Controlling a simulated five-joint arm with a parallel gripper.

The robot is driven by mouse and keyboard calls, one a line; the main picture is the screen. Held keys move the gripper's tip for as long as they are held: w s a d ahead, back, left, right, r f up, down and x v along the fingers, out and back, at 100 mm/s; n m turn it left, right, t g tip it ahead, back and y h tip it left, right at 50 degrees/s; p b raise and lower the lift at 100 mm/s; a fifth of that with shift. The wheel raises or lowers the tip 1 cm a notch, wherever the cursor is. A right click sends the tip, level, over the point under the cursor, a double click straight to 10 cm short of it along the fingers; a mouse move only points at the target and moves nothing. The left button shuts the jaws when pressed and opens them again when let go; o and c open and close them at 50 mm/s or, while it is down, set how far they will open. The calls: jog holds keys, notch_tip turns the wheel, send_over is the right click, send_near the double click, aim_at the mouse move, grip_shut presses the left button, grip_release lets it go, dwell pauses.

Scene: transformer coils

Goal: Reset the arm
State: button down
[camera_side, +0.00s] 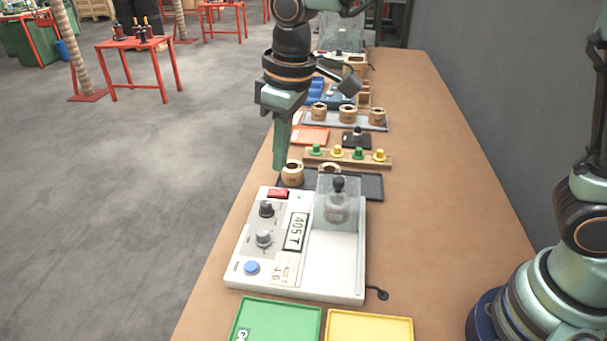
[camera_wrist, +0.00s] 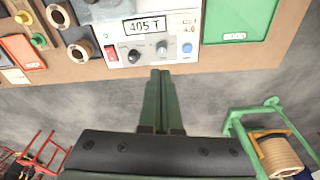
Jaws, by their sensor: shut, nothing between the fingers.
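My gripper (camera_side: 279,165) hangs pointing down above the left edge of the bench, just left of a brown coil (camera_side: 292,173). It is shut and empty; its green fingers lie together in the wrist view (camera_wrist: 160,80). The white tester (camera_side: 330,265) stands on the bench in front of it, with a display reading 405 T. The tester also shows at the top of the wrist view (camera_wrist: 182,58). A clear cover (camera_side: 339,203) stands on the tester, with what looks like a coil behind it.
A green tray (camera_side: 275,318) and a yellow tray (camera_side: 370,325) lie at the front. Behind the tester are a dark tray (camera_side: 372,187), a rack of green and yellow pegs (camera_side: 348,158) and several coils.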

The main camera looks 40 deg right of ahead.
jog(key=s+d+r+m+t, duration=0.1)
jog(key=s+d, duration=0.4)
jog(key=d, duration=0.5)
jog(key=s+d+r+m+t, duration=0.1)
jog(key=s+d+m+t, duration=0.2)
jog(key=d, duration=0.7)
jog(key=s+m, duration=0.2)
jog(key=shift+s+d+r+m+h, duration=0.2)
jog(key=shift+s+r+m+h, duration=0.1)
jog(key=shift+s+m+h, duration=0.1)
